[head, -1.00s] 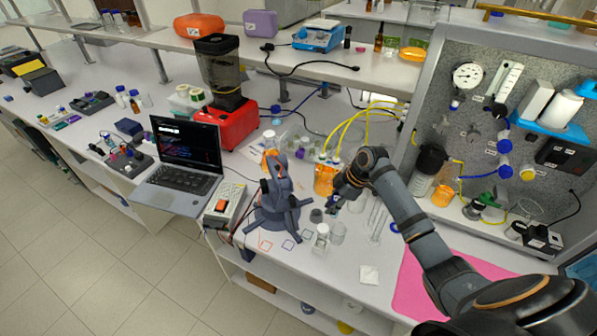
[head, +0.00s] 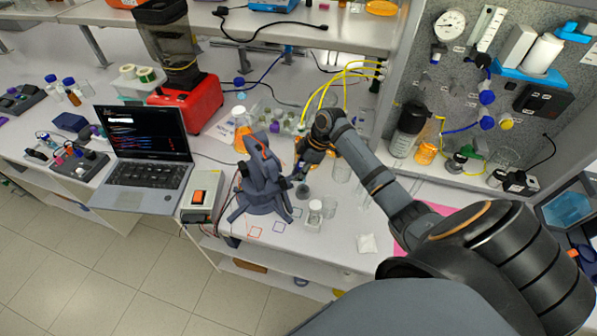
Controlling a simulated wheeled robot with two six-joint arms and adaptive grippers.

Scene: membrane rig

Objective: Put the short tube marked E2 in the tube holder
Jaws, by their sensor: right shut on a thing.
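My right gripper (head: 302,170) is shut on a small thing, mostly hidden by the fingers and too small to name. It is low over the bench, just right of the blue-grey desktop arm (head: 262,182). A small dark round piece (head: 302,191) stands below the fingertips; I cannot tell whether they touch. I cannot read an E2 mark anywhere, and I cannot single out the tube holder. A rack with several small vessels (head: 270,117) stands behind the gripper. My left gripper is not in view.
A lidded jar (head: 314,214) and a clear beaker (head: 342,168) stand close to the gripper. An orange flask (head: 241,126), laptop (head: 146,150) and power supply (head: 202,194) are to the left. The rig panel (head: 462,90) rises at right. White paper (head: 367,243) lies near the front edge.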

